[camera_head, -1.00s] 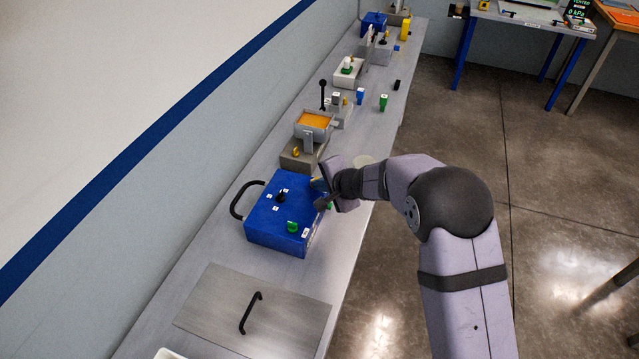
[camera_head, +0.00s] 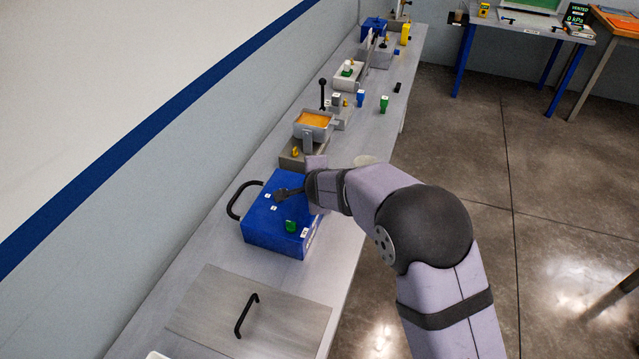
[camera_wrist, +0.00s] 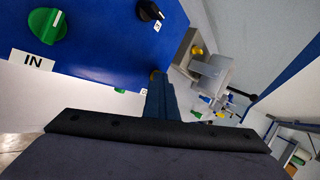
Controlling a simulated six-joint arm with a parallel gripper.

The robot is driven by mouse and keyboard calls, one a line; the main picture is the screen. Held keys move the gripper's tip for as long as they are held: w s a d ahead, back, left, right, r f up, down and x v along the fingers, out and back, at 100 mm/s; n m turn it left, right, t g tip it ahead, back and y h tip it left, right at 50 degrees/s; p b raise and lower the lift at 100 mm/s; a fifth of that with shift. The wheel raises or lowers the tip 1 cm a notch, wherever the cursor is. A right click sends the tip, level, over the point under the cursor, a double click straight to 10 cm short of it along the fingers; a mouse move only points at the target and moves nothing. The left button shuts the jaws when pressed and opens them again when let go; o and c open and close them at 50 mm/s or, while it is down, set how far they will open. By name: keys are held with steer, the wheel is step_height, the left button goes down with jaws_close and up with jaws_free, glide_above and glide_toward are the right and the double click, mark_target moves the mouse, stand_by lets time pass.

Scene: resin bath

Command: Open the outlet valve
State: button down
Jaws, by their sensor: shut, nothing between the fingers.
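A blue box (camera_head: 262,229) stands on the bench with a black handle on its left. On its top is a green knob (camera_head: 291,226), which shows in the wrist view (camera_wrist: 46,38) beside a label reading IN. A black dial (camera_wrist: 148,10) is also on the top. Another green part (camera_wrist: 120,90) shows at the box's lower edge, beside a partly hidden label (camera_wrist: 145,92); my arm hides that spot in the head view.
A metal tray of orange liquid (camera_head: 314,119) stands behind the box on a grey base. A flat metal lid (camera_head: 215,315) with a black handle lies in front. Several small blue and green items stand farther along the bench. Open floor lies to the right.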

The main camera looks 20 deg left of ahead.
steer(key=m+h+p, duration=0.1)
steer(key=p, duration=0.1)
steer(key=a+r+m+h+p, duration=0.1)
steer(key=shift+r+m+t+p, duration=0.1)
steer(key=shift+m+t+p, duration=0.2)
steer(key=shift+t+p, duration=0.1)
steer(key=shift+w+a+m+h+p, duration=0.15)
steer(key=shift+m+h+p, duration=0.35)
steer(key=shift+p, duration=0.55)
steer(key=shift+a+f+m, duration=0.15)
steer(key=shift+f+m, duration=0.15)
steer(key=shift+p, duration=0.3)
steer(key=shift+a, duration=0.15)
steer(key=shift+w+d, duration=0.1)
steer(key=shift+d, duration=0.1)
